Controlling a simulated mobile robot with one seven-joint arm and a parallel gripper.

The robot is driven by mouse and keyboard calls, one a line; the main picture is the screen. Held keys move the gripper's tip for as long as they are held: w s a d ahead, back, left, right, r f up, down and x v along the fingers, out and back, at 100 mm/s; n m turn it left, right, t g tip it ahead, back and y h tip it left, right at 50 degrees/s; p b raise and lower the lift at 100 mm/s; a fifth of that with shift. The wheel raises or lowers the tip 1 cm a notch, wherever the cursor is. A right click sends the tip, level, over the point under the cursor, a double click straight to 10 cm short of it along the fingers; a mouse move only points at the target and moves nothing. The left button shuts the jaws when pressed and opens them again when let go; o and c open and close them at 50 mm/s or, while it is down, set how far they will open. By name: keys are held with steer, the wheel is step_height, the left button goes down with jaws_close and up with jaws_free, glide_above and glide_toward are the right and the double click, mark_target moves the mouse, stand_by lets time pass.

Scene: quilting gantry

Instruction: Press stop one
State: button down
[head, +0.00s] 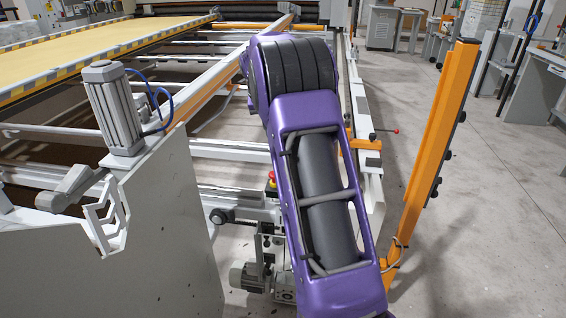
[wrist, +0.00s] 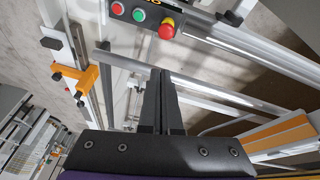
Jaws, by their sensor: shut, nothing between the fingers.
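In the head view a small red and yellow stop button (head: 271,177) shows just left of my purple arm. I cannot tell whether it is the same one. My arm hides the gripper there.
A grey rail (wrist: 190,76) crosses behind the fingers. An orange bracket (wrist: 86,78) is to their left. In the head view an orange post (head: 440,140) stands right of my arm, and a grey motor (head: 113,105) stands left. Open floor (head: 490,220) lies at right.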

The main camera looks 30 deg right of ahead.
steer(key=shift+w+d+f+m+y, duration=0.15)
steer(key=shift+f+m+y, duration=0.35)
steer(key=shift+f+m, duration=0.65)
steer(key=shift+d+f, duration=0.1)
steer(key=x, duration=0.8)
steer(key=s+b+x, duration=0.1)
steer(key=x, duration=0.3)
steer(key=shift+f, duration=0.95)
step_height(320, 180, down, 2)
steer(key=shift+f+b, duration=0.1)
steer(key=shift+b, duration=0.5)
